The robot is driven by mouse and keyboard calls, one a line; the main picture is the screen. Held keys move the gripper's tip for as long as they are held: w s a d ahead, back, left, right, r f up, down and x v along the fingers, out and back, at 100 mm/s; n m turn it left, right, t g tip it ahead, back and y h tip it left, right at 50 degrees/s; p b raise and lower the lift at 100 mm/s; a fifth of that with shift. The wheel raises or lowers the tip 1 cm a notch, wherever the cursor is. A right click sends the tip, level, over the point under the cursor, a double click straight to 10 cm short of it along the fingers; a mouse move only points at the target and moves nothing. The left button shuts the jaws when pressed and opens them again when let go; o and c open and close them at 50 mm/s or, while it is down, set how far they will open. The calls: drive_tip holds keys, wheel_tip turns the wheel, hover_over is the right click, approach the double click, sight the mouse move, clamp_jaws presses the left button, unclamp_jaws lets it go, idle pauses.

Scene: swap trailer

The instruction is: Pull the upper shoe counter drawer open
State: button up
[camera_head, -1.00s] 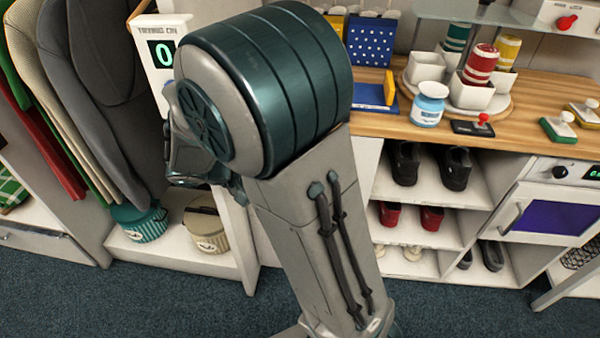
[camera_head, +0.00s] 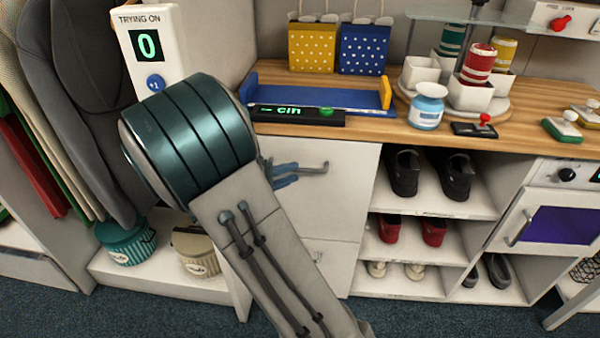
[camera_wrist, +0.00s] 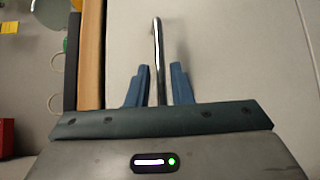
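The upper drawer (camera_head: 345,180) is the pale front under the wooden counter, left of the shoe shelves, and looks shut. Its metal handle (camera_head: 320,169) sticks out at my gripper (camera_head: 291,173). In the wrist view the handle (camera_wrist: 158,50) runs between the two blue fingers of my gripper (camera_wrist: 160,68). The fingers are apart, with a narrow gap showing on each side of the handle. The pale drawer front (camera_wrist: 225,60) lies beyond. My arm hides part of the drawer front in the head view.
A lower drawer (camera_head: 335,262) is below. The wooden counter (camera_head: 375,127) above carries a blue tray (camera_head: 320,97) and a dark display (camera_head: 297,115). Shoe shelves (camera_head: 440,205) stand to the right. Teal (camera_head: 125,243) and beige (camera_head: 195,252) buckets stand left of my arm.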

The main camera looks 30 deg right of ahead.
sight(297, 170)
drive_tip(key=shift+x, duration=1.85)
